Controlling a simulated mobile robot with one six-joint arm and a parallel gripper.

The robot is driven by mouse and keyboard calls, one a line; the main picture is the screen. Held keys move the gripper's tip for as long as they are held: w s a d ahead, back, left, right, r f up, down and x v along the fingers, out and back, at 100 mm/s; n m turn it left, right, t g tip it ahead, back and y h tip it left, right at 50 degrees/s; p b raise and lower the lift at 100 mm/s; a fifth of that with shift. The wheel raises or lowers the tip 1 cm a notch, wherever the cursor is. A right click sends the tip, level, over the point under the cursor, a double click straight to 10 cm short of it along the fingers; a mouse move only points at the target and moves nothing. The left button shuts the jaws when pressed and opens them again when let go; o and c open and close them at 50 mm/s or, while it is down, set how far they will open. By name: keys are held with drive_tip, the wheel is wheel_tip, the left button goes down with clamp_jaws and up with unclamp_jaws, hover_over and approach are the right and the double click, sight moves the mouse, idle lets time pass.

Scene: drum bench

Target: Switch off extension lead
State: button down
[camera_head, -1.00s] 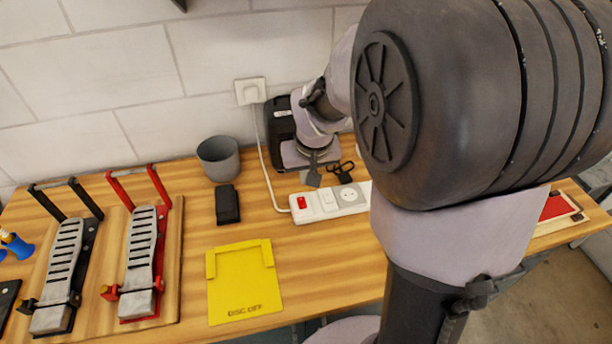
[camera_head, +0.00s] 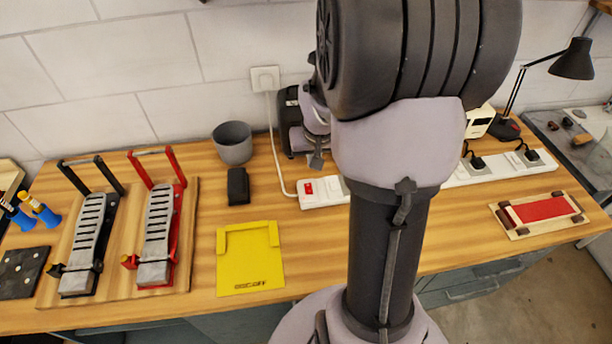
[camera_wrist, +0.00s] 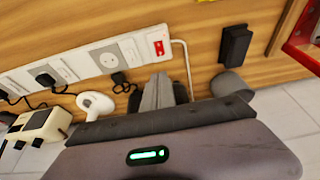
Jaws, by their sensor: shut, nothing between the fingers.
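The extension lead (camera_head: 318,199) is a long white strip along the back of the bench, its middle hidden behind my arm. A red switch (camera_head: 308,188) is at its left end, beside a white rocker. A white cable (camera_head: 276,150) runs from that end up to a wall socket (camera_head: 265,78). In the wrist view the red switch (camera_wrist: 158,48) and strip (camera_wrist: 80,65) are clear of my fingers. My gripper (camera_head: 316,160) is shut and empty, its tips just behind the red switch in the picture; I cannot tell its height. It also shows in the wrist view (camera_wrist: 160,88).
Black plugs (camera_head: 478,161) sit in the strip's right part. A grey cup (camera_head: 233,143), a black block (camera_head: 238,186) and a yellow "DISC OFF" plate (camera_head: 250,262) lie left of the switch. Two pedals (camera_head: 157,235) stand further left. A lamp (camera_head: 572,60) stands at the back right.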

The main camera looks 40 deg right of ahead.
sight(310, 191)
drive_tip(key=b+x, duration=0.3)
drive_tip(key=x, duration=0.9)
drive_tip(key=shift+s+a+f, duration=0.1)
drive_tip(key=shift+a+f, duration=0.05)
drive_tip(key=shift+f, duration=0.25)
drive_tip(key=shift+f+b, duration=0.35)
drive_tip(key=shift+f, duration=0.1)
drive_tip(key=shift+f+b, duration=0.35)
drive_tip(key=shift+b, duration=0.15)
drive_tip(key=shift+r, duration=0.1)
drive_tip(key=shift+s+a+f, duration=0.15)
drive_tip(key=shift+s+f, duration=0.1)
drive_tip(key=shift+s+a+b, duration=0.3)
drive_tip(key=shift+s+a, duration=0.05)
drive_tip(key=shift+s, duration=0.2)
drive_tip(key=shift+r, duration=0.1)
